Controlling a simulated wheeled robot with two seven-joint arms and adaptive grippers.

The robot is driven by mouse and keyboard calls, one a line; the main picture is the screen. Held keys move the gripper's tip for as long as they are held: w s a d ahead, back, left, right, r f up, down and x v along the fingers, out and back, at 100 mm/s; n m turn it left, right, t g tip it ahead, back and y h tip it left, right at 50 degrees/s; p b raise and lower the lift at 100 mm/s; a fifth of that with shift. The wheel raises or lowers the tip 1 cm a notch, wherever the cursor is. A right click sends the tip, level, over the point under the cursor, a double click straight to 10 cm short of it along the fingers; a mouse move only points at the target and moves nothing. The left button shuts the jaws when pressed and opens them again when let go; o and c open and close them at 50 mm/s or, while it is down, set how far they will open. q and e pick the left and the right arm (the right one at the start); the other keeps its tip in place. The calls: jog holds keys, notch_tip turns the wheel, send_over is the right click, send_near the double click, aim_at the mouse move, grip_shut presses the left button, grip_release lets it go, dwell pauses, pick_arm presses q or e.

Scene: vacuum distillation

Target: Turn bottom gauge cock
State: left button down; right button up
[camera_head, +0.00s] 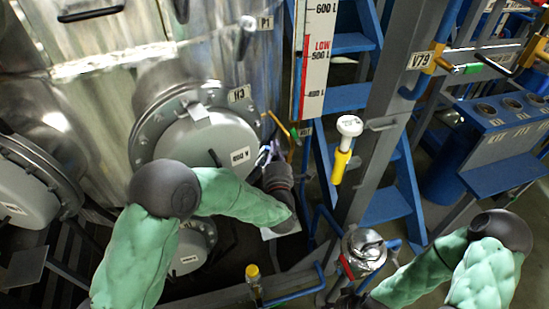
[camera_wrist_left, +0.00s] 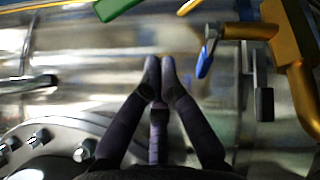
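My left gripper (camera_head: 266,153) is by the steel vessel, just right of the round flanged cover marked N3. In the left wrist view its two dark fingers (camera_wrist_left: 160,64) come together at the tips with nothing between them. A brass cock (camera_wrist_left: 246,31) with a blue handle (camera_wrist_left: 205,62) is to the upper right of the fingertips, apart from them. A green handle (camera_wrist_left: 118,7) is at the top edge. In the head view, a yellow-green lever (camera_head: 279,124) is above the gripper, below the level gauge scale (camera_head: 316,60). My right arm is low at the right; its fingers cannot be made out.
The flanged cover (camera_head: 205,140) bulges out left of the gripper. A grey post (camera_head: 385,110) and blue stairs (camera_head: 388,205) stand to the right. A white-topped yellow fitting (camera_head: 343,150) and a metal canister (camera_head: 364,250) are in front.

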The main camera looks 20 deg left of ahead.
aim_at(296, 137)
pick_arm(q)
jog(key=shift+w+d+r+p, duration=0.25)
jog(key=shift+d+r, duration=0.1)
jog(key=shift+d, duration=0.15)
jog(key=shift+w+d+r+p, duration=0.25)
jog(key=shift+d+r, duration=0.1)
jog(key=shift+d, duration=0.15)
jog(key=shift+w+d, duration=0.2)
jog(key=shift+d, duration=0.15)
pick_arm(e)
jog(key=shift+r, duration=1.05)
pick_arm(q)
jog(key=shift+r, duration=0.1)
jog(key=m, duration=0.1)
jog(key=r+m+p, duration=0.1)
jog(key=d+m, duration=0.1)
jog(key=shift+w+r+m+g+h, duration=0.25)
jog(key=shift+w+m+g+h, duration=0.05)
jog(key=shift+w+m+g, duration=0.1)
pick_arm(e)
jog(key=shift+r, duration=0.6)
